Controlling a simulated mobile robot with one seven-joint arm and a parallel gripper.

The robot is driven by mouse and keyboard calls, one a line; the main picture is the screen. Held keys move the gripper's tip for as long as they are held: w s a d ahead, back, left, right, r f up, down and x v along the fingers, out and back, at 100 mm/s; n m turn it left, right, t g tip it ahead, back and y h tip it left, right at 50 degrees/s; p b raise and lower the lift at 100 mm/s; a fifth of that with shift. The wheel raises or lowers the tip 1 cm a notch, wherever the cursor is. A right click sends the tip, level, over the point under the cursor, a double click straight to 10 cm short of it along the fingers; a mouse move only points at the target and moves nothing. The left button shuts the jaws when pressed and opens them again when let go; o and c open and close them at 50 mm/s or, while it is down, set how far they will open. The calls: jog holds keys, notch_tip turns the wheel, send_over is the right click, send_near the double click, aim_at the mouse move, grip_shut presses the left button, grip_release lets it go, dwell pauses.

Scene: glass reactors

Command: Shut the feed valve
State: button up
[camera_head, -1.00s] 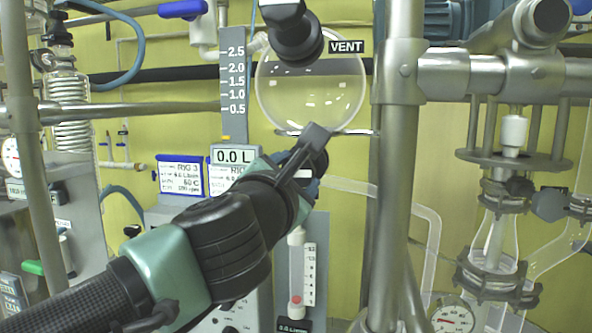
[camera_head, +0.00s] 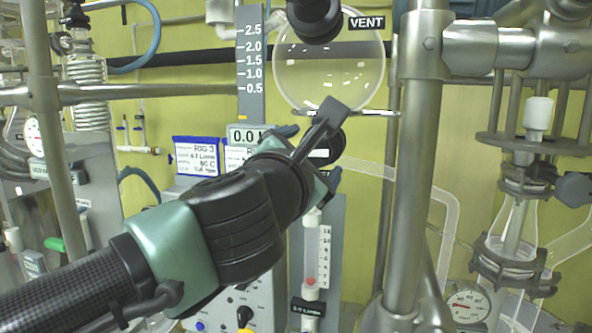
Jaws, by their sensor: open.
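My gripper (camera_head: 331,126) reaches up and right from the lower left, in front of the space just below the round glass feed vessel (camera_head: 330,72). It is open, seen from behind, with one dark finger standing out in front of the vessel's lower edge. I see nothing held between the fingers. A feed valve cannot be made out clearly; the space under the vessel is largely hidden by my gripper and wrist. A small blue piece (camera_head: 334,179) shows beside the wrist, and I cannot tell whether it belongs to a valve handle.
A flow tube (camera_head: 311,265) with a red float stands below my wrist. A thick steel post (camera_head: 408,180) rises close to the right, with a glass reactor (camera_head: 510,235) beyond. A grey level scale (camera_head: 250,65) and a partly covered display (camera_head: 240,135) are to the left.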

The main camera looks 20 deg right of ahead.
jog(key=b+v, duration=0.3)
jog(key=v, duration=0.8)
jog(key=shift+s+a, duration=0.2)
jog(key=shift+s, duration=0.1)
jog(key=shift+f, duration=0.1)
